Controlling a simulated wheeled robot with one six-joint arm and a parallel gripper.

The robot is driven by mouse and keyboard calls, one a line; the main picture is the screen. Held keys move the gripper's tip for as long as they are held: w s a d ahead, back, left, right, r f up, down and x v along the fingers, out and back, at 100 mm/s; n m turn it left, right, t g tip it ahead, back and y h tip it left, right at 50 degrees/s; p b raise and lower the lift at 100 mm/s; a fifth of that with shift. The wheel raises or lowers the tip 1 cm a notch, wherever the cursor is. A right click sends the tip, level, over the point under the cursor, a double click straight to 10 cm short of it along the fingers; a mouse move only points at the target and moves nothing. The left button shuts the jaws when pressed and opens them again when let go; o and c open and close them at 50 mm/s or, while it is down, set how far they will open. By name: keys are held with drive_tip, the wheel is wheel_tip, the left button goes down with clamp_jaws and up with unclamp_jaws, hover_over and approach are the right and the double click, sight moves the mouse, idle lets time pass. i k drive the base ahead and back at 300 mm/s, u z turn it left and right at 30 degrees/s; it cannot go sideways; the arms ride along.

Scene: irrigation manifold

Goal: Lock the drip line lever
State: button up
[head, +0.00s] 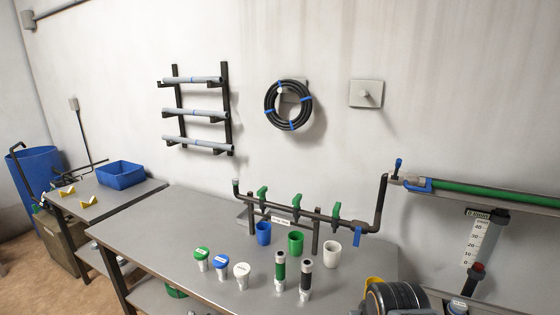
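A dark pipe manifold (312,214) stands along the back of the grey bench. It carries three green levers, the left one (262,196), the middle one (297,205) and the right one (336,212), all pointing up. A blue lever (385,236) hangs down near the manifold's right end. A small white label (280,221) sits on the manifold; its text is too small to read, so I cannot tell which lever is the drip line's. No lock is clearly seen on any lever. My gripper is not in view.
On the bench (170,238) stand a blue cup (264,234), green cup (295,242), white cup (331,255), several labelled pieces (221,270) and two dark-topped cylinders (306,278). A dark rounded body fills the bottom right. A green pipe (480,193) runs along the right wall. The bench's left is clear.

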sight(398, 163)
drive_tip(key=z, duration=0.1)
drive_tip(key=k, duration=0.45)
drive_tip(key=u, duration=0.95)
drive_tip(key=i, duration=1.2)
drive_tip(key=z, duration=0.75)
